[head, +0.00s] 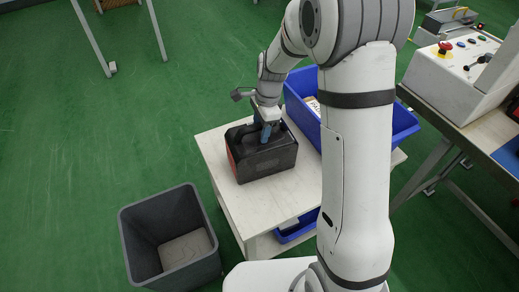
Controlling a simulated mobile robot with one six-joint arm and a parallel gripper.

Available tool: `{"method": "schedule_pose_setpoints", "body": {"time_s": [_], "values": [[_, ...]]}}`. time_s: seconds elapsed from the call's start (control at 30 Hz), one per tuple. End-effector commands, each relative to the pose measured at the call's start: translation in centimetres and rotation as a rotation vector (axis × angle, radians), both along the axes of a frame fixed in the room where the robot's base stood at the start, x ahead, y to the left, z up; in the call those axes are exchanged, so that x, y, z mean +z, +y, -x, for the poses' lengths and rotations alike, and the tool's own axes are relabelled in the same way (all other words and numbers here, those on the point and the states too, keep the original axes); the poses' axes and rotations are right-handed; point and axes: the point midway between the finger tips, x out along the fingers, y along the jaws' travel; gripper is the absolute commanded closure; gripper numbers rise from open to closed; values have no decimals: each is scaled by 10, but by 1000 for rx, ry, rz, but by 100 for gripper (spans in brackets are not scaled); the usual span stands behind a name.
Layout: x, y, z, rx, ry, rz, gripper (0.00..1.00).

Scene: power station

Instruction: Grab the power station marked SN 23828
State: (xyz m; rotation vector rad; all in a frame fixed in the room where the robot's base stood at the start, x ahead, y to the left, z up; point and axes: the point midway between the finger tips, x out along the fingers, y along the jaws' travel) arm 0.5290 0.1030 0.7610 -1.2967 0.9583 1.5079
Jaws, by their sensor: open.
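A black, box-shaped power station (266,163) with a reddish left end stands on the pale table. No serial number can be read on it from here. My gripper (265,139) is open and points down at the top of the power station, around or just over its handle area. I cannot tell whether the fingers touch it. My arm hides part of the table to the right.
The pale table (219,170) also holds a blue bin (403,122) behind the power station, partly behind my arm. A dark grey open bin (137,241) stands on the floor at front left. A control box (447,83) is on a bench at right. Green floor is free at left.

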Motion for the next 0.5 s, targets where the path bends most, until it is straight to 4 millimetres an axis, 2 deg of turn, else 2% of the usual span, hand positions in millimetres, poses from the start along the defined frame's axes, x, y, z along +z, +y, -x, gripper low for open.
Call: {"method": "schedule_pose_setpoints", "body": {"time_s": [0.07, 0.5], "values": [[0, 0, 0, 0, 0, 0, 53], [0, -1, 0, -1, 0, 0, 89]]}}
